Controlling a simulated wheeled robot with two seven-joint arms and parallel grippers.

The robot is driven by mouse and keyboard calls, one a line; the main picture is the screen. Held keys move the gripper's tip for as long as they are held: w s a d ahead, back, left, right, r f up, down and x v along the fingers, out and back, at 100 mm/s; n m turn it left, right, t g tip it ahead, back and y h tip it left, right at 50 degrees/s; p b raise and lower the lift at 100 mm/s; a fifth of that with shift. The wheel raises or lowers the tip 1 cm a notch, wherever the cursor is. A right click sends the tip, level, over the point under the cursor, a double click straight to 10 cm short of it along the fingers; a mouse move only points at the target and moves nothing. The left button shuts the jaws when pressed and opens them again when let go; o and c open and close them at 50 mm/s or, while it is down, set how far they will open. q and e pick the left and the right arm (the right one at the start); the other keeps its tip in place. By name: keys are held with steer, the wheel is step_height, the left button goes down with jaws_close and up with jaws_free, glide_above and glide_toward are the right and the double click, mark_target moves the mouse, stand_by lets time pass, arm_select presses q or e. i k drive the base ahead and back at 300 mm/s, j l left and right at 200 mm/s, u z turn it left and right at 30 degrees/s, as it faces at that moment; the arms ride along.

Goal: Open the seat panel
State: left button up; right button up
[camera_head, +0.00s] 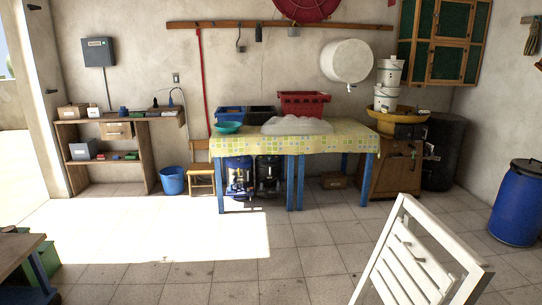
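A white slatted chair back or panel (418,262) stands tilted at the bottom right, close to me. Its lower part is cut off by the frame edge, so no seat shows there. A small wooden chair (201,176) stands by the far wall, left of the table. I cannot tell which of these, if either, has the seat panel. Neither of my grippers is in view.
A table with a checked cloth (352,135) stands at the back, with crates on it. A blue barrel (515,208) is at the right. A wooden table (18,250) cuts into the bottom left. The tiled floor (235,235) in the middle is clear.

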mark_target(396, 286)
steer(key=z, duration=1.3)
